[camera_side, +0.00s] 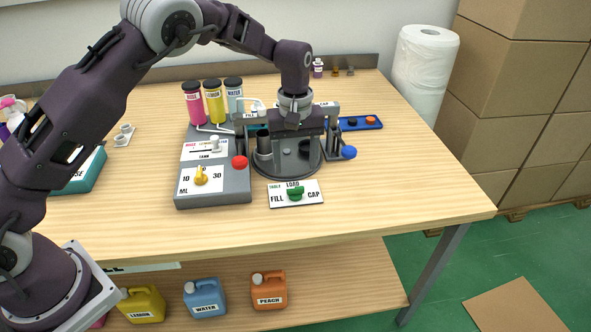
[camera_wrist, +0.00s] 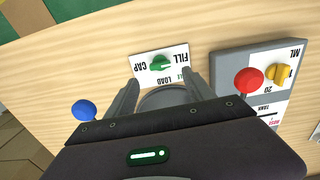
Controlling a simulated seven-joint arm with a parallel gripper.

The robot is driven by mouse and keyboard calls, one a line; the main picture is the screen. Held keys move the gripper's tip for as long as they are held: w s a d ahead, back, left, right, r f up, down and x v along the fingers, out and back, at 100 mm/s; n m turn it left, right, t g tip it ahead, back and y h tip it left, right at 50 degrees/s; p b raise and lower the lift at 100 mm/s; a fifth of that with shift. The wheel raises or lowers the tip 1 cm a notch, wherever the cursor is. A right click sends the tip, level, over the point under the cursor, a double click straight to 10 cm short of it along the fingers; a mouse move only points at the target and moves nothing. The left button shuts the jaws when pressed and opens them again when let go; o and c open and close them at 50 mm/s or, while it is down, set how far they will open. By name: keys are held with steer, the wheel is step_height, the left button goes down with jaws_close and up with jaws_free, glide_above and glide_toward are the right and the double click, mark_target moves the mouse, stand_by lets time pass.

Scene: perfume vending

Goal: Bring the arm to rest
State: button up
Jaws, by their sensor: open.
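My gripper (camera_side: 298,152) points down over the round dark turntable (camera_side: 272,170) of the perfume station. Its two fingers are spread wide apart and nothing shows between them. In the wrist view my gripper (camera_wrist: 161,84) has its fingers apart, with the grey round turntable part (camera_wrist: 165,98) between and below them. The panel also shows in the wrist view (camera_wrist: 143,71), beyond the fingertips. The arm hides part of the station.
The dosing unit (camera_side: 214,185) with a red button (camera_side: 240,162) and yellow knob (camera_side: 201,176) stands left. A blue-ended lever (camera_side: 348,152) and a blue tray (camera_side: 360,124) are right. Bottles (camera_side: 214,102) stand behind. The table's front right is clear.

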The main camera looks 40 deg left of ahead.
steer(key=s+a+r+m+t+h, duration=0.1)
steer(key=s+a+r+m, duration=0.1)
steer(key=s+r, duration=0.7)
steer(key=s+a+r+m+t, duration=0.1)
steer(key=s+r+m+t, duration=0.1)
steer(key=s+r, duration=0.65)
steer(key=s+a+r+m+t, duration=0.1)
steer(key=s+m, duration=0.1)
steer(key=s, duration=0.6)
steer(key=s+a+r+m+t+y, duration=0.1)
steer(key=s+m, duration=0.2)
steer(key=s, duration=0.6)
steer(key=shift+a+t, duration=0.15)
steer(key=shift+t, duration=0.15)
